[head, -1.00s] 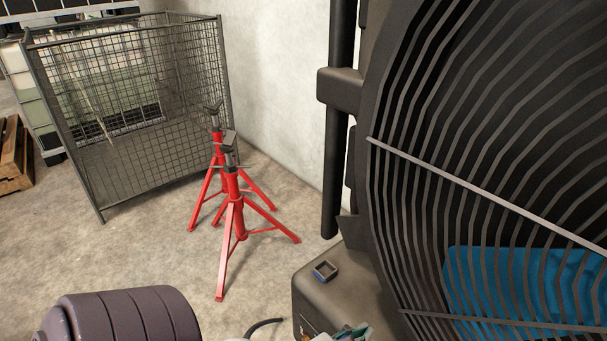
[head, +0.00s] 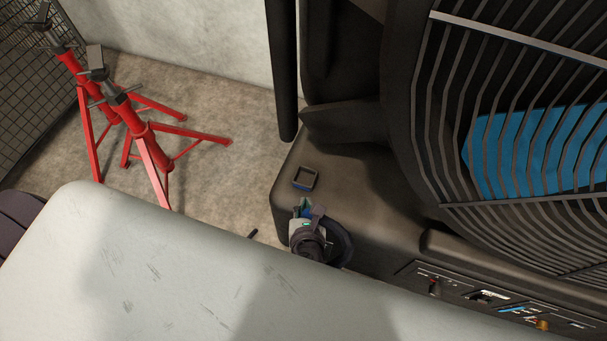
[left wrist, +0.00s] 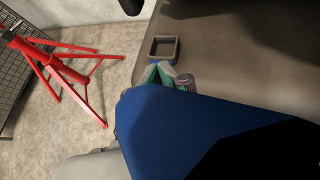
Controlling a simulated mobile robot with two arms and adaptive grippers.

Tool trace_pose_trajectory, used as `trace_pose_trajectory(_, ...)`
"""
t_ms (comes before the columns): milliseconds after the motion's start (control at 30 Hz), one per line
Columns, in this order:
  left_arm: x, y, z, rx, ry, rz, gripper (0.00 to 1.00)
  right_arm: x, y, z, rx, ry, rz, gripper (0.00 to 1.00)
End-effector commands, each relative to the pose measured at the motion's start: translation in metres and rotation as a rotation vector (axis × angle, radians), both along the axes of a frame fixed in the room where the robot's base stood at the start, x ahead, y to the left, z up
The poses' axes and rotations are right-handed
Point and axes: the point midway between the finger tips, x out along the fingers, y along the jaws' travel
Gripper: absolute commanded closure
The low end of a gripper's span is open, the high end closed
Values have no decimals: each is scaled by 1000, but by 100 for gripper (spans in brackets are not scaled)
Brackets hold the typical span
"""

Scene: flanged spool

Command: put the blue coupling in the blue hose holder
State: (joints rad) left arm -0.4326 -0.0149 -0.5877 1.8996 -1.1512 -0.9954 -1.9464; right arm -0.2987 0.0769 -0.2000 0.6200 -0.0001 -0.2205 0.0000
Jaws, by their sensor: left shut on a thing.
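The blue hose holder (head: 305,178) is a small square dark cup with a blue side, on the dark machine's ledge. It also shows in the left wrist view (left wrist: 165,49). My left gripper (head: 305,210) is shut, just in front of the holder. A sliver of the blue coupling (head: 308,210) shows at its green-tipped fingers; the rest is hidden. In the left wrist view, the fingertips (left wrist: 168,76) lie just below the holder. A large blue surface close to the camera fills the lower right there; I cannot tell what part it is. My right gripper is not in view.
A large grilled machine (head: 440,110) rises right of the holder, with a control panel (head: 490,297) below it. A dark post (head: 282,70) stands behind the ledge. Red stands (head: 140,130) are on the floor at left. My pale arm covers the lower left.

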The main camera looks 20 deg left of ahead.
Motion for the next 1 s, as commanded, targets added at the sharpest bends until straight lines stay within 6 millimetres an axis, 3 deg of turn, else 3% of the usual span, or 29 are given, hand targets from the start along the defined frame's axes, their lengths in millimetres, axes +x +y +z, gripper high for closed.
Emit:
trace_pose_trajectory(167, 31, 7, 1, 2, -8, 9, 100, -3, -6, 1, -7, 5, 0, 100)
trace_pose_trajectory(500, 115, 39, 1, 2, -7, 7, 100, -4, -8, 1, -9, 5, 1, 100)
trace_pose_trajectory(700, 154, 54, 0, 2, -6, 6, 100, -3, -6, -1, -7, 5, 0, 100)
trace_pose_trajectory(1000, 168, 59, -10, 1, -1, 5, 100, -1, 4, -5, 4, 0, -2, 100)
